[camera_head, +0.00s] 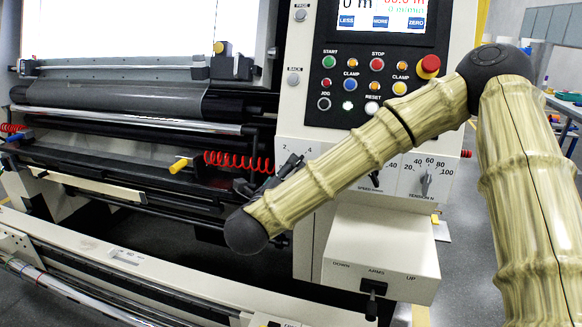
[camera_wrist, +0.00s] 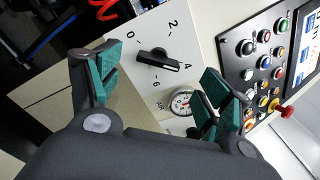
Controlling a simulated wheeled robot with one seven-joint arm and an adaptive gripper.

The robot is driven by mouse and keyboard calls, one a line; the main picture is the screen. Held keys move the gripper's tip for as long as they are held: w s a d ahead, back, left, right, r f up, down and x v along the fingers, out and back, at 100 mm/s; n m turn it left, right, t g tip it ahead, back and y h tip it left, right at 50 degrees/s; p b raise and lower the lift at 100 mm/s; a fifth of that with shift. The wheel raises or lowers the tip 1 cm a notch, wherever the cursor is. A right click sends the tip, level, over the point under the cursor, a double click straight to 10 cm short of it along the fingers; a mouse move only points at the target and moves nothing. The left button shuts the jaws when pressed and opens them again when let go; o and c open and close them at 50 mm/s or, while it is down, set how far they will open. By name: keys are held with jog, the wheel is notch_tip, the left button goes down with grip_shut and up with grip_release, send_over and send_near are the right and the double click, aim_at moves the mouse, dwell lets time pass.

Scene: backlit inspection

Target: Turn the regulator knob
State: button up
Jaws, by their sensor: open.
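The black regulator knob (camera_wrist: 158,59) sits on a white panel in the wrist view, ringed by a scale with 0, 2, 4 and 6. Its white pointer line faces the 4 side. My gripper (camera_wrist: 160,68) is open, its teal-padded fingers apart on either side of the knob in the picture. No contact with the knob shows. In the head view my gripper (camera_head: 278,180) is a dark shape partly behind my arm, by the panel's left edge. There the knob is hidden, and only part of its scale shows.
A round gauge (camera_wrist: 182,101) lies beside the knob, near one finger. The button panel (camera_head: 366,84) with a red mushroom button (camera_head: 428,66) is above. The speed knob (camera_head: 375,178) and tension knob (camera_head: 425,184) are to the right. A red coiled hose (camera_head: 238,160) hangs left.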

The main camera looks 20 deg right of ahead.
jog(key=shift+x, duration=2.85)
jog(key=c, duration=1)
